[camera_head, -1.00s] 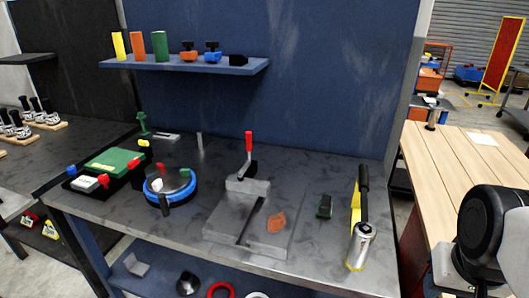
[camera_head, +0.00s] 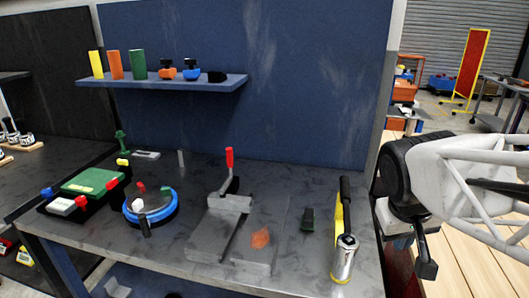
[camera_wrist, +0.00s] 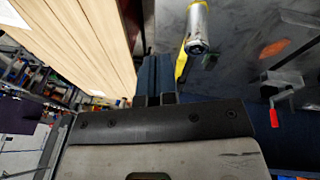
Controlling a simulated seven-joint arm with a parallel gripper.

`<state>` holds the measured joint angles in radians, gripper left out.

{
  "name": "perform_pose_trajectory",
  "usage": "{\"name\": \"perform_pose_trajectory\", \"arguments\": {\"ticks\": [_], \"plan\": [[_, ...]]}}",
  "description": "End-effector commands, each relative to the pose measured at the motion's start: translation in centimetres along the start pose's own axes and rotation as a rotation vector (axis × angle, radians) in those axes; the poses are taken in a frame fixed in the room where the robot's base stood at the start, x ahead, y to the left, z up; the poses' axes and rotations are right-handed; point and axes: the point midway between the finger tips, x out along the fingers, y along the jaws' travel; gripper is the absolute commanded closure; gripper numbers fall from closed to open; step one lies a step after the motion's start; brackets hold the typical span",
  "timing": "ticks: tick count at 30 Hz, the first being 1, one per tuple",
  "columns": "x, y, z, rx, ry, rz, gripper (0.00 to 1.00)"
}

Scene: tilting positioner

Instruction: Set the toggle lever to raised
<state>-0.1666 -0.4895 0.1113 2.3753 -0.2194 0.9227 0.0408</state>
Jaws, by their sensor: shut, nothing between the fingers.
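The toggle lever (camera_head: 229,158) has a red grip and stands nearly upright on a grey metal fixture (camera_head: 228,204) in the middle of the bench. Its red grip also shows at the right of the wrist view (camera_wrist: 274,118). My gripper (camera_head: 427,270) is at the right, beyond the bench's right edge, well apart from the lever. In the wrist view my gripper (camera_wrist: 155,99) has its two short dark fingers together, with nothing held.
A silver cylinder (camera_head: 345,258) with a yellow part and black handle stands near the bench's right edge, between my gripper and the fixture. A small dark block (camera_head: 307,218) and an orange patch (camera_head: 260,238) lie nearby. A blue ring device (camera_head: 150,213) is left of the fixture.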

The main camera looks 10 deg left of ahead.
Motion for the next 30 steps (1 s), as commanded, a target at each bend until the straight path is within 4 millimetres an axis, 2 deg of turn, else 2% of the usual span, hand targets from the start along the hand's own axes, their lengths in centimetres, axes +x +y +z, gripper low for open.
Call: {"name": "perform_pose_trajectory", "arguments": {"ticks": [1, 8, 17, 23, 30], "plan": [[0.0, -0.4, -1.2, -0.029, 0.002, 0.01, 1.0], [-0.3, -2.3, -6.2, -0.151, 0.022, 0.065, 1.0], [-0.4, -6.0, -12.6, -0.31, 0.056, 0.136, 1.0], [-0.4, -9.2, -16.7, -0.416, 0.084, 0.182, 1.0], [-0.4, -13.9, -21.3, -0.542, 0.126, 0.236, 1.0]]}}
